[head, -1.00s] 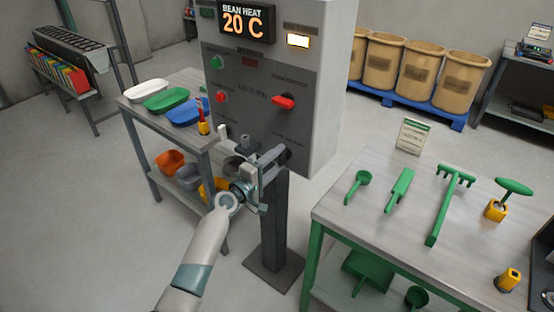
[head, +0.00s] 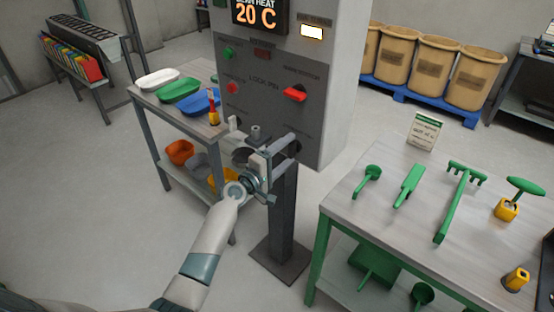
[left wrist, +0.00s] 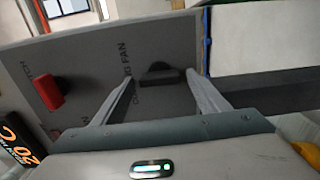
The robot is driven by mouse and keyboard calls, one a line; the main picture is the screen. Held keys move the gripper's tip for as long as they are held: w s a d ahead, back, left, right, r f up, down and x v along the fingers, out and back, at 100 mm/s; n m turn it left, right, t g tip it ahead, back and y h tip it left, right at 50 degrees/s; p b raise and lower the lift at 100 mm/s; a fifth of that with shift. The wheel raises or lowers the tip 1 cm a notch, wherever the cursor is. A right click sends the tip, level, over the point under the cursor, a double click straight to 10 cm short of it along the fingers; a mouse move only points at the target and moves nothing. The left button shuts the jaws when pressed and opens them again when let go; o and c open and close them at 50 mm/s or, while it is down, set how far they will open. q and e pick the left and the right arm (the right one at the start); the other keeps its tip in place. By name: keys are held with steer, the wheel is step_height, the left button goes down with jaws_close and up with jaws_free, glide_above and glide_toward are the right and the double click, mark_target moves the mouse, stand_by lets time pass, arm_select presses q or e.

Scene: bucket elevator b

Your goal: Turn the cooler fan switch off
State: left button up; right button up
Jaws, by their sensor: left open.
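The cooling fan switch is a black knob (left wrist: 160,76) on the grey control panel, beside lettering of which "FAN" can be read in the left wrist view. My left gripper (left wrist: 161,80) is open, with one finger on each side of the knob in that view. I cannot tell whether either finger touches it. In the head view the left gripper (head: 290,149) reaches the lower right of the control panel (head: 262,115), and its fingers and the panel's lower part largely hide the knob. My right gripper is not in view.
A red switch (head: 295,94) sits above on the same panel; it also shows in the left wrist view (left wrist: 48,93). A table (head: 345,205) with green tools stands at right. A shelf (head: 150,100) with trays stands at left behind my arm. Floor is open at far left.

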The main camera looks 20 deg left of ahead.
arm_select(q)
steer(key=b+v, duration=0.3)
steer(key=v, duration=1.4)
steer(key=shift+s, duration=0.2)
steer(key=shift+a, duration=0.1)
steer(key=s+a+f+m+g+y, duration=0.1)
steer(key=s+f+m+g+y, duration=0.15)
steer(key=f, duration=1.35)
steer(key=s+f+m+g+y, duration=0.1)
steer(key=s+f+g, duration=0.2)
steer(key=f, duration=1.3)
steer(key=s+f+m+g+y+b, duration=0.1)
steer(key=s+f, duration=0.4)
steer(key=f, duration=0.2)
steer(key=s+f+m+g, duration=0.1)
steer(key=s+f+g, duration=0.1)
steer(key=s+f, duration=0.35)
steer(key=s+d+f+m+g, duration=0.25)
steer(key=s+f+m, duration=0.25)
steer(key=s+f, duration=0.95)
steer(key=s+d+f+m+g+y, duration=0.1)
steer(key=s+f+m+g, duration=0.1)
steer(key=s, duration=1)
steer(key=s+f+m+g, duration=0.3)
steer(key=s+f, duration=0.3)
steer(key=s, duration=0.6)
steer(key=shift+d+f+m+y+b, duration=0.2)
steer(key=shift+d+m+y+b, duration=0.2)
steer(key=shift+m, duration=0.25)
